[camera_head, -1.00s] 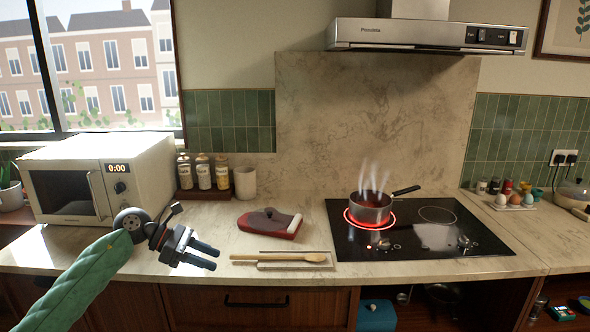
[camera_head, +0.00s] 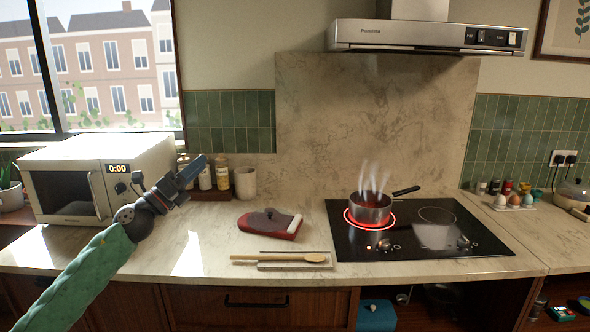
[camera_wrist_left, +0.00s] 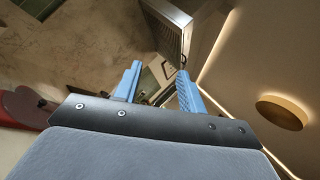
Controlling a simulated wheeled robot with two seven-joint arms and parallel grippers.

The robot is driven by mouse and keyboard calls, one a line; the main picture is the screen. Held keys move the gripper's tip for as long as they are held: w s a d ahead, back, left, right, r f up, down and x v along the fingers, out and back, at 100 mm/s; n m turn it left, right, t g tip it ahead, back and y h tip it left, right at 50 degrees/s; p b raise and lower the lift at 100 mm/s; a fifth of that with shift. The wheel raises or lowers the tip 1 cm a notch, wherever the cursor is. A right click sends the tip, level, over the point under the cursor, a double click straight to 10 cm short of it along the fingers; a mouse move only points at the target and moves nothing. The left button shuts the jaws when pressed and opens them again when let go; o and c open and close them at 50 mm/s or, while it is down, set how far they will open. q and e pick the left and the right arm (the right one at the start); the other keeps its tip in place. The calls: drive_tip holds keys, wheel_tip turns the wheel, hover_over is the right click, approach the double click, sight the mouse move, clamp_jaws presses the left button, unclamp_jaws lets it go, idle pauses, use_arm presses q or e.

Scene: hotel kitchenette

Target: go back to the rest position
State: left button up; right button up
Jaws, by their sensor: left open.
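My left gripper (camera_head: 192,172) is raised in front of the spice jars and the microwave's right side, above the counter. Its fingers point up and to the right. In the left wrist view its two blue fingers (camera_wrist_left: 158,84) stand apart with nothing between them. The green-sleeved left arm comes in from the lower left. My right gripper is in neither view.
A steaming saucepan (camera_head: 370,208) stands on a glowing ring of the black hob (camera_head: 430,240). A red-and-white object (camera_head: 270,224) and a wooden spoon (camera_head: 280,258) lie on the counter. The microwave (camera_head: 60,185) is at left; the range hood (camera_head: 430,36) hangs above.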

use_arm(q)
drive_tip(key=a+n+t+y, duration=0.4)
drive_tip(key=n+y, duration=0.5)
drive_tip(key=n, duration=0.2)
drive_tip(key=a+n+t+y, duration=0.35)
drive_tip(key=n+y, duration=0.55)
drive_tip(key=n, duration=0.3)
drive_tip(key=s+f+n+g+y, duration=0.25)
drive_tip(key=f+n+g, duration=0.2)
drive_tip(key=f, duration=0.45)
drive_tip(key=s+f+n+g+y, duration=0.1)
drive_tip(key=s+f+n+g, duration=0.35)
drive_tip(key=f, duration=0.45)
drive_tip(key=s+d+f+g+h, duration=0.2)
drive_tip(key=s+d+f+g, duration=0.25)
drive_tip(key=s+f, duration=0.55)
drive_tip(key=s+d+f+g+h, duration=0.3)
drive_tip(key=s+d+f, duration=0.3)
drive_tip(key=s+f, duration=0.45)
drive_tip(key=s+d+f+n+g, duration=0.1)
drive_tip(key=s+d+f+g, duration=0.2)
drive_tip(key=s+f, duration=0.5)
drive_tip(key=s+d+f+n+g+h, duration=0.1)
drive_tip(key=s+d+f+g, duration=0.1)
drive_tip(key=s+f, duration=0.7)
drive_tip(key=s+d, duration=0.1)
drive_tip(key=s, duration=0.5)
drive_tip(key=shift+d+g, duration=0.2)
drive_tip(key=shift+g, duration=0.2)
drive_tip(key=shift+h, duration=0.25)
